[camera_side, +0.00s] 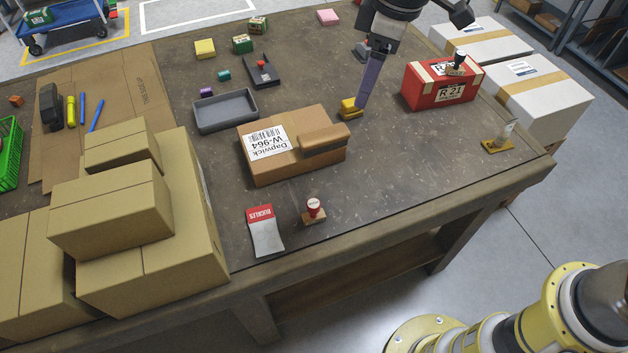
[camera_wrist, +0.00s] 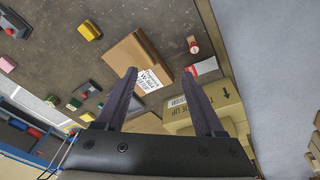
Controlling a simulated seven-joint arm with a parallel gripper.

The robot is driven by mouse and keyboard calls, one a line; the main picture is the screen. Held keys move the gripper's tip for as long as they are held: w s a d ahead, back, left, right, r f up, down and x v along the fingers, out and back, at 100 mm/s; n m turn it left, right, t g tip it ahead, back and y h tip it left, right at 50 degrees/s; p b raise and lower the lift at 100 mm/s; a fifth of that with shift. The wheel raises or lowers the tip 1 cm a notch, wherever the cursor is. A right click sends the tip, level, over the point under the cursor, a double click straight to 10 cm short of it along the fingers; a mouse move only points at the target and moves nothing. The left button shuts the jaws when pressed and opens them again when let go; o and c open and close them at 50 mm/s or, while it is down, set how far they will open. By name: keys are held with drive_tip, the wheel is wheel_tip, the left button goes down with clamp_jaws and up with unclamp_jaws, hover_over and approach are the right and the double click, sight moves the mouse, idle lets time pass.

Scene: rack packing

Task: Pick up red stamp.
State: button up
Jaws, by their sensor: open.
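The red stamp (camera_side: 314,207) has a red knob on a wooden base. It stands upright near the front edge of the table, right of a red-and-white pad. In the wrist view the stamp (camera_wrist: 193,47) shows near the top right, beyond the tip of the right finger. My gripper (camera_side: 366,90) hangs over the back middle of the table, behind the brown labelled box and well away from the stamp. In the wrist view its two fingers (camera_wrist: 162,72) are spread apart with nothing between them.
The brown labelled box (camera_side: 270,158) lies between my gripper and the stamp. The red-and-white pad (camera_side: 264,232) lies beside the stamp. Stacked cartons (camera_side: 150,220) stand at the left. A red box (camera_side: 425,98) stands at the right.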

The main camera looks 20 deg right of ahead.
drive_tip(key=a+f+n+g, duration=0.1)
drive_tip(key=a+f, duration=0.6)
drive_tip(key=n+g+h, duration=0.1)
hover_over(314, 203)
wheel_tip(314, 203, down, 5)
wheel_tip(314, 203, down, 7)
drive_tip(key=shift+s+f, duration=0.1)
drive_tip(key=shift+f, duration=3)
clamp_jaws()
